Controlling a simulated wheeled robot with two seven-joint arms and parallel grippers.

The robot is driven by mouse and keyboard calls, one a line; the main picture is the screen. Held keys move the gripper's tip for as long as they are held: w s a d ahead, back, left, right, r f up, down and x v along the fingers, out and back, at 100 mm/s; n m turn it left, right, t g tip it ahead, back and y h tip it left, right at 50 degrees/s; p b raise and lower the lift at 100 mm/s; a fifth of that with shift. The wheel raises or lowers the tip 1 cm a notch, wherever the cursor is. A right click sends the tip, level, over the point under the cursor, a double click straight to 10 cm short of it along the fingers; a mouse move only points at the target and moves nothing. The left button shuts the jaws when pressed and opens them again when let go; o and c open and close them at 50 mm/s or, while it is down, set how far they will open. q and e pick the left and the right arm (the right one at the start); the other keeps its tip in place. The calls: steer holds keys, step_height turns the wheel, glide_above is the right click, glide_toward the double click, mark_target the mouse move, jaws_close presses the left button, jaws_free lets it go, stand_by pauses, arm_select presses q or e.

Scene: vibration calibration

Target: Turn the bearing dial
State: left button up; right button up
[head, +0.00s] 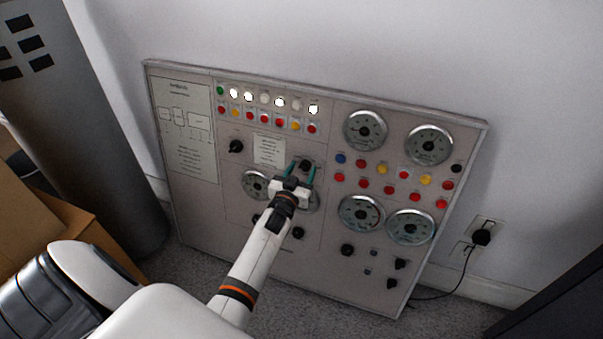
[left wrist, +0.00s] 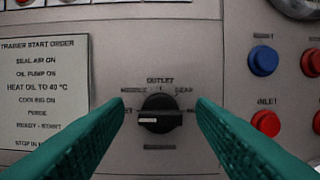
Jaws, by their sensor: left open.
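A black rotary dial (left wrist: 161,114) sits on the grey panel, between the open green fingers of my left gripper (left wrist: 160,104) in the left wrist view. Position labels including OUTLET and GEAR surround it; the label below it is too blurred to read. Its grip bar lies about level, with a pale mark on its left part. A gap shows between the dial and each finger. In the head view my left gripper (head: 302,169) points at this dial (head: 305,163), which is partly hidden by the fingers. My right gripper is out of view.
The panel (head: 270,235) leans against the wall, with round gauges (head: 365,129), lamps, coloured buttons and other black knobs (head: 236,146). A blue button (left wrist: 263,60) and red buttons (left wrist: 265,123) lie right of the gripper. A cardboard box (head: 85,225) stands at left.

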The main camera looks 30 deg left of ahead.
arm_select(q)
steer(key=shift+w, duration=0.15)
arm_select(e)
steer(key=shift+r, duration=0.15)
arm_select(q)
steer(key=shift+c, duration=0.5)
steer(key=c, duration=0.9)
steer(key=shift+o, duration=0.2)
steer(key=shift+m, duration=0.4)
steer(key=shift+m+h, duration=0.3)
steer(key=m+h+p, duration=0.1)
steer(key=m, duration=0.2)
steer(key=shift+m, duration=0.3)
steer(key=shift+m+h+p, duration=0.6)
steer(key=shift+m+p, duration=0.15)
steer(key=shift+m, duration=1.95)
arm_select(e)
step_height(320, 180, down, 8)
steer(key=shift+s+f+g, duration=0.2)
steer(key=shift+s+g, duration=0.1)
